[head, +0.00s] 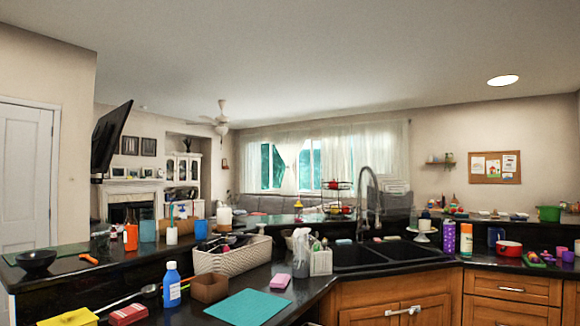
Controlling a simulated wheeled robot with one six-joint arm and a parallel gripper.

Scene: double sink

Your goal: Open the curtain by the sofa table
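White sheer curtains (371,148) hang across the window (309,166) on the far wall, beyond the counter. They cover the right part of the window. Another curtain section (248,165) hangs at the left end, and a narrow gathered piece hangs near the middle. Green outdoors shows through the gaps between them. A grey sofa (265,203) stands below the window. I cannot make out a sofa table; the counter and its objects hide the lower part of that area. My gripper is not in view.
A dark L-shaped counter with a double sink (385,253) and faucet (371,195) stands between me and the sofa. A woven basket (232,257), a blue bottle (172,285) and a teal board (248,307) crowd it. A white door (26,170) is at the left.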

